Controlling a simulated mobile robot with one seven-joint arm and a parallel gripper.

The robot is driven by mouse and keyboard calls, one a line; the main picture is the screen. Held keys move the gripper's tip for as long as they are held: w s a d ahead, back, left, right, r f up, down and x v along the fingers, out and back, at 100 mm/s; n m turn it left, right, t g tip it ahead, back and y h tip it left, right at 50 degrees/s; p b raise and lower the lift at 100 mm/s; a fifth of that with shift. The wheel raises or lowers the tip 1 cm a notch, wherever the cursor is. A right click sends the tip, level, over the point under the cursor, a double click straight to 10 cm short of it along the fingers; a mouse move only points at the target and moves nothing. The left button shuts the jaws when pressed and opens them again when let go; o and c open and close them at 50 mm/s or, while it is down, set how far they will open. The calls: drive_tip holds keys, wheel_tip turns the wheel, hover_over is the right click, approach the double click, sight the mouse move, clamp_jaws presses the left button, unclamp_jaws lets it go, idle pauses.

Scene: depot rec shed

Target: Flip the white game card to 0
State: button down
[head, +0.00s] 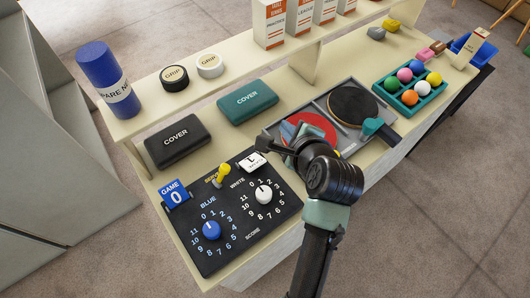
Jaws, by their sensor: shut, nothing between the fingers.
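The white game card (252,162) stands at the back right of the black scoreboard (215,252), at a tilt. It carries a dark mark that I cannot read for sure. My gripper (264,146) is just behind and right of the card, its dark fingers shut and empty. I cannot tell whether they touch the card. The blue game card (175,193) at the board's back left reads GAME 0. A yellow serve lever (221,174) stands between the two cards. The white dial (263,194) and blue dial (211,230) sit on the board.
Black (178,141) and teal (247,101) cover cases lie behind the board. A paddle tray (335,116) lies right of the gripper, partly hidden by my arm. A teal ball tray (410,98) is farther right. A raised shelf (225,88) runs along the back.

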sight(252, 162)
drive_tip(key=s+a+f+m+g+y+p, duration=0.1)
drive_tip(key=s+f+m+g+y+p, duration=0.1)
drive_tip(key=s+m+p, duration=0.5)
drive_tip(key=shift+s+f+g+p, duration=0.55)
drive_tip(key=shift+s+g+p, duration=0.55)
drive_tip(key=shift+s, duration=0.15)
drive_tip(key=shift+w+f, duration=0.1)
drive_tip(key=x, duration=0.9)
drive_tip(key=shift+w+a+f+b, duration=0.2)
drive_tip(key=shift+f+b, duration=0.1)
drive_tip(key=shift+b, duration=0.1)
drive_tip(key=shift+r, duration=0.1)
drive_tip(key=shift+r+g+p, duration=0.25)
drive_tip(key=shift+g+p, duration=0.05)
drive_tip(key=shift+p, duration=0.25)
drive_tip(key=shift+a, duration=0.1)
